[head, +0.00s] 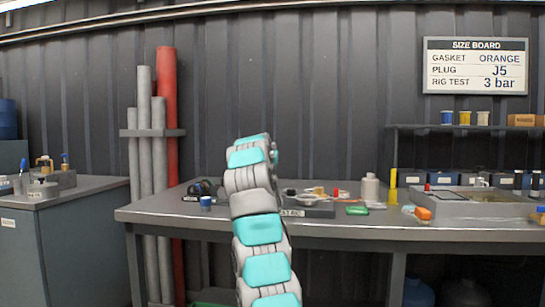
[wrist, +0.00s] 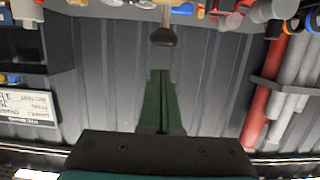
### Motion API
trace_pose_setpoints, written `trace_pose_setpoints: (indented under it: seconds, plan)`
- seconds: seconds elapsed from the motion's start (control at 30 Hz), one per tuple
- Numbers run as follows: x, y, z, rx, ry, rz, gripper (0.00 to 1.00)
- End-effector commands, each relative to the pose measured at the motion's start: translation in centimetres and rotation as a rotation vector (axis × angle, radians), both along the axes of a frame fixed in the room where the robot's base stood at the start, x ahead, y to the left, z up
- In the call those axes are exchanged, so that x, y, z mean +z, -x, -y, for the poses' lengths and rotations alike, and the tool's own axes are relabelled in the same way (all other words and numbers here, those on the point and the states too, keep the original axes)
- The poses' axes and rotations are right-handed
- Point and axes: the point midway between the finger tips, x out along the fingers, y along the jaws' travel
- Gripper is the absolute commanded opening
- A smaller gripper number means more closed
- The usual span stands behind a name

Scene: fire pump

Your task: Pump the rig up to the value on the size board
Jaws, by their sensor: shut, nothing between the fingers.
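The size board (head: 475,66) hangs on the wall at upper right and reads gasket ORANGE, plug J5, rig test 3 bar. It also shows upside down in the wrist view (wrist: 28,108). My gripper (wrist: 162,75) is shut and empty, its green fingers together; in the head view my arm hides it. A dark knob on a pale rod (wrist: 163,37) shows just beyond the fingertips in the wrist view, apart from them; I cannot tell whether it is the pump lever. A dark tray (head: 318,211) with a partly hidden label ending "RIG" sits on the bench beside my arm. No gauge reading is legible.
A shelf (head: 490,127) is above. Pipes (head: 166,120) stand left; a grey cabinet (head: 60,245) is further left.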

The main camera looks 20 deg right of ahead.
Motion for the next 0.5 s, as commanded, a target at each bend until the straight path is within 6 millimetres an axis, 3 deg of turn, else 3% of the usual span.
trace_pose_setpoints:
  seconds: [0.2, 0.5]
  plan:
    - [-2.0, -1.1, -0.2, -0.001, 0.0, -0.002, 0.0]
    - [-2.1, -1.1, -0.3, -0.001, 0.0, -0.002, 0.0]
